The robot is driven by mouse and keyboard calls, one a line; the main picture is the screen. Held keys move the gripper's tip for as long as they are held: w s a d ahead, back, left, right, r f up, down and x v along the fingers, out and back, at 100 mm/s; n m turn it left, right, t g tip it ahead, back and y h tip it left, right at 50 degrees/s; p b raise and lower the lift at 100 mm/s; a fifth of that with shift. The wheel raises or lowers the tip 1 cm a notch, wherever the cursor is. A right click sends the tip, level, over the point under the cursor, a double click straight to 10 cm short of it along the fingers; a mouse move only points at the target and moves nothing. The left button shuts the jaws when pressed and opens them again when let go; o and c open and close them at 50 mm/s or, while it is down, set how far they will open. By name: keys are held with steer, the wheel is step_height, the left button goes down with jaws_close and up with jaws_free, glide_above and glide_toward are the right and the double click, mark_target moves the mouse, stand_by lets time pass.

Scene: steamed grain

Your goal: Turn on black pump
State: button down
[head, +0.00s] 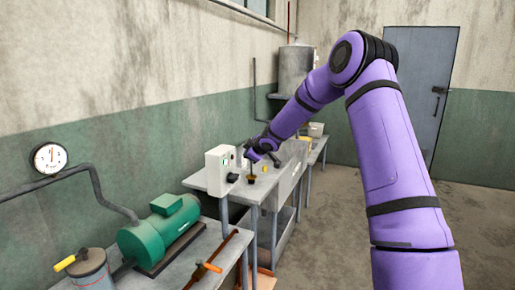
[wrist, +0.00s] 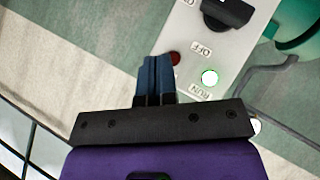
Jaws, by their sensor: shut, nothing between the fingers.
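A white control box (head: 222,170) stands at the end of the second bench against the wall. In the wrist view its panel (wrist: 185,25) shows a black knob (wrist: 227,12), an OFF label, a dark red lamp or button (wrist: 175,58), and a bright round green-rimmed light (wrist: 209,77) beside the RUN label. My gripper (head: 252,160) is just right of the box in the head view. In the wrist view its blue fingers (wrist: 155,72) are together and empty, close to the red button; contact cannot be told. I cannot clearly make out a black pump.
A green motor-like machine (head: 160,232) sits on the near bench, with an orange-handled lever (head: 208,267) and a grey canister (head: 90,270) around it. A pressure gauge (head: 50,158) is on the wall. A grey tank (head: 295,70) stands behind. The floor at right is clear.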

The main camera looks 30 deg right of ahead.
steer(key=s+d+r, duration=0.1)
steer(key=r, duration=0.1)
steer(key=s+d+r, duration=0.1)
steer(key=s, duration=0.1)
steer(key=shift+d+r, duration=0.15)
steer(key=shift+r, duration=0.25)
stand_by(0.5)
steer(key=s+a+r+m+g+h, duration=0.1)
steer(key=s+a+r+m+h, duration=0.15)
steer(key=s+r, duration=0.4)
steer(key=s+a+r+m+g+h, duration=0.1)
steer(key=s+a+r, duration=0.25)
steer(key=s, duration=0.65)
steer(key=s+a+r+m+g+h, duration=0.1)
steer(key=s+a+r+m+h, duration=0.2)
steer(key=s, duration=0.6)
steer(key=s+a+m+g+y, duration=0.1)
steer(key=s+a+m+y, duration=0.1)
steer(key=s, duration=1.1)
steer(key=s+a+f+m+g+y, duration=0.1)
steer(key=s+a+m+y, duration=0.1)
steer(key=s, duration=1.2)
steer(key=shift+s+a+g+y, duration=0.15)
steer(key=shift+a+g+y, duration=0.25)
steer(key=shift+a, duration=0.3)
